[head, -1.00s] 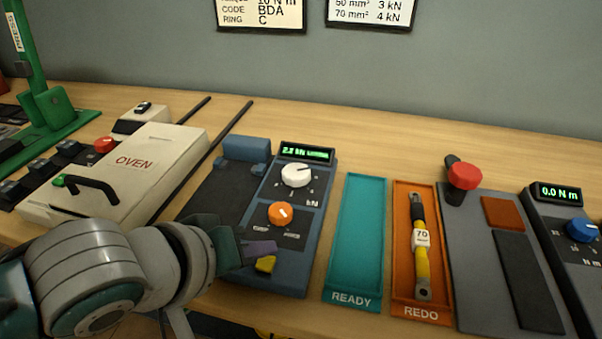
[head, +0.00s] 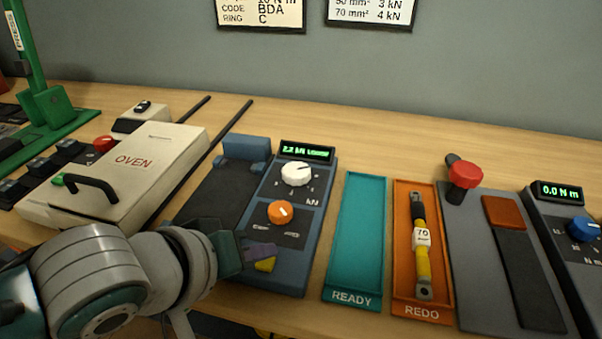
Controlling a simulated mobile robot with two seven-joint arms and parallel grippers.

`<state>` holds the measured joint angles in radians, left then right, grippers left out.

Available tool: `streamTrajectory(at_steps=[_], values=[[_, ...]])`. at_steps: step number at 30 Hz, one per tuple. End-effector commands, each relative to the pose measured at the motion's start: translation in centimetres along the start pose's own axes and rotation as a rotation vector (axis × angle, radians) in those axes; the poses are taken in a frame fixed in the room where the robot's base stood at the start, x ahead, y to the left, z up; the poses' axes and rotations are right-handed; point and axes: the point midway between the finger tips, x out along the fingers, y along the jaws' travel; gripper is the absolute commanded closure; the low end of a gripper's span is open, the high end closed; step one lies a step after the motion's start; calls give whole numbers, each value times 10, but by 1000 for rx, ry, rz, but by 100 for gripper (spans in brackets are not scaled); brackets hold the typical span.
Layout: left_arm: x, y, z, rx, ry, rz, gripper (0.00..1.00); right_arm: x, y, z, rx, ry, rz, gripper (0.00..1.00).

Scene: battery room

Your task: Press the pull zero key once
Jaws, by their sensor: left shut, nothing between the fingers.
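The pull tester (head: 303,240) is a blue-grey unit with a lit green display (head: 306,152) that seems to read 2.2 kN. It has a white knob (head: 296,174) and an orange knob (head: 280,212). A purple key (head: 262,250) and a yellow key (head: 266,265) sit near its front left; their labels are not readable, so I cannot tell which is the zero key. My left gripper (head: 243,252) is shut and empty, at the left edge of these keys and partly hiding that corner. Contact cannot be told. My right gripper is not in view.
A teal READY tray (head: 356,235) is empty. An orange REDO tray (head: 402,300) holds a cable piece (head: 421,240). A cream oven (head: 165,155) stands left. A torque unit (head: 558,215) reading 0.0 N m and a red knob (head: 465,175) are right.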

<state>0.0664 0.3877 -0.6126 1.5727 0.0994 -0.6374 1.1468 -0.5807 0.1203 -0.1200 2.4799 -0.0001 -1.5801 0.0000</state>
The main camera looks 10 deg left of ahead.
Motion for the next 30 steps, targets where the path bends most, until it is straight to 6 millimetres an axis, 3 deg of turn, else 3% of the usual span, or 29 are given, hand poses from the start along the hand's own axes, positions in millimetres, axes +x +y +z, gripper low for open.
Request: streamTrajectory(at_steps=[30], values=[[6,-5,5,0,0,-1,100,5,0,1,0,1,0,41]])
